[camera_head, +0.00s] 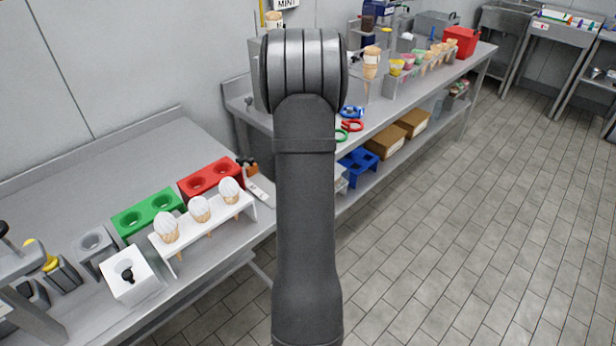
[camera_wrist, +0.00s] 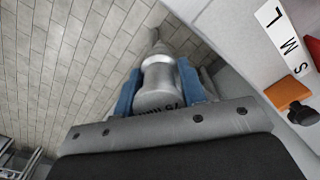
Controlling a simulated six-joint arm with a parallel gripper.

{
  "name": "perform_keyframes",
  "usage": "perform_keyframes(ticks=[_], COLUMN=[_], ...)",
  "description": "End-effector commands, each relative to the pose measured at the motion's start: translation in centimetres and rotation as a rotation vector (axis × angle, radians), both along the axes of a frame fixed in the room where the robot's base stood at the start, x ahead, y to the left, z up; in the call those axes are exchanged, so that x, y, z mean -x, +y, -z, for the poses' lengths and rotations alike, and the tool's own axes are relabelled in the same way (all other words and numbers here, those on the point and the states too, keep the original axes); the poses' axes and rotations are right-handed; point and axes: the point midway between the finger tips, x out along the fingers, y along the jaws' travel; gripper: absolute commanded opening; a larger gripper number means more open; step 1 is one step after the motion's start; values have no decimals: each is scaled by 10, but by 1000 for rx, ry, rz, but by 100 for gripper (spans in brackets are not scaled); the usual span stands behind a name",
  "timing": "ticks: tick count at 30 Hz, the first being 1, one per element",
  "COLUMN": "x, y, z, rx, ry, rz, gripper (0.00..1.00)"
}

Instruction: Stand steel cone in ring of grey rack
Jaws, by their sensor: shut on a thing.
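In the wrist view my gripper (camera_wrist: 160,70) has its two blue fingers closed on the sides of a grey metallic piece, the steel cone (camera_wrist: 158,92). Its narrow end points away from the gripper, with floor tiles seen beyond it. Dark lettering shows on its wide near end. In the head view my arm hides the gripper and the cone. A grey block with a round opening (camera_head: 92,242), which looks like the grey rack, stands on the left bench, left of the green block. The opening looks empty.
A white stand (camera_head: 207,222) with wrapped cones, a green block (camera_head: 147,212), a red block (camera_head: 211,178) and a white box (camera_head: 130,278) are close around. In the wrist view an orange block (camera_wrist: 287,92) sits by a board lettered L, M, S (camera_wrist: 285,38).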

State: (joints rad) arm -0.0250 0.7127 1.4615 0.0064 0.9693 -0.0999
Motion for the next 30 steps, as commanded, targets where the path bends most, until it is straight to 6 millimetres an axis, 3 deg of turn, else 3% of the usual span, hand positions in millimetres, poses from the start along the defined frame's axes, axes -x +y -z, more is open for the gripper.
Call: perform_keyframes(ticks=[3,6,10,14,18,21,30], x=[-28,-44,-52,-47,-26,-4,85], y=[26,54,98,149,210,254,368], z=[-47,-86,-134,-175,-202,-211,-218], rx=[1,2,3,4,5,7,10], ry=[-10,-9,-6,-2,3,6,9], rz=[-141,-266,-414,-543,-648,-703,-814], gripper=[5,5,5,5,5,5,5])
